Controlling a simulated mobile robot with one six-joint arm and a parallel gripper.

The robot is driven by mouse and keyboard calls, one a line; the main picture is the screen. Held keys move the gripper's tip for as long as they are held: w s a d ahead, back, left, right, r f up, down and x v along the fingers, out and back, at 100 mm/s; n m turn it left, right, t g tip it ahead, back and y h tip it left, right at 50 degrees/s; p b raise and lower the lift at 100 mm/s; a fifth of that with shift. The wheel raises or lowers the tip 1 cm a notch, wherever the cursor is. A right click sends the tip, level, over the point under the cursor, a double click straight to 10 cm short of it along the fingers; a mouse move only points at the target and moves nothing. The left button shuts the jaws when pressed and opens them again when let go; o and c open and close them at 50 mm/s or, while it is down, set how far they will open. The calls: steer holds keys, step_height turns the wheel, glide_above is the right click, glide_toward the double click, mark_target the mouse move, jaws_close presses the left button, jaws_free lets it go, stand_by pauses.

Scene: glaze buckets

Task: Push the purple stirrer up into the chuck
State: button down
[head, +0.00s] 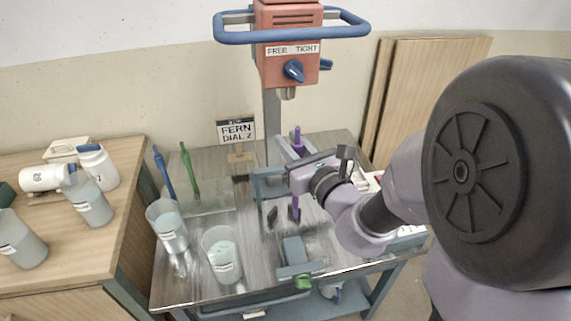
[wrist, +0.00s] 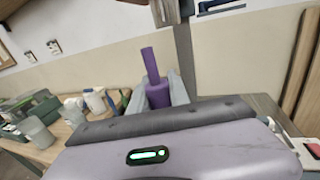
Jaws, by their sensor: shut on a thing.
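The purple stirrer (head: 297,134) is upright in my gripper (head: 297,150), with its lower end (head: 294,210) showing below the gripper. In the wrist view the stirrer (wrist: 150,62) rises from a thicker purple part between the two grey fingers of my gripper (wrist: 158,92). My gripper is shut on it. The chuck (head: 287,93) is the metal piece under the orange mixer head (head: 287,45). In the head view a clear gap shows between the stirrer's top and the chuck. The blue knob (head: 293,70) sits below the FREE/TIGHT label.
A blue stirrer (head: 164,172) and a green stirrer (head: 189,168) stand at the back left. Two clear buckets (head: 168,228) (head: 222,256) stand on the metal table. A wooden table (head: 60,250) with several containers is at left. The mixer column (head: 271,120) stands behind the stirrer.

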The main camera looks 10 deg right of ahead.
steer(key=w+p, duration=0.2)
steer(key=w, duration=0.9)
steer(key=shift+d+r+p, duration=0.1)
steer(key=shift+r+p, duration=1.75)
steer(key=shift+p, duration=0.2)
stand_by(3.9)
steer(key=c, duration=1.1)
jaws_free()
steer(key=shift+s, duration=0.1)
steer(key=shift+c, duration=0.2)
steer(key=shift+f, duration=0.1)
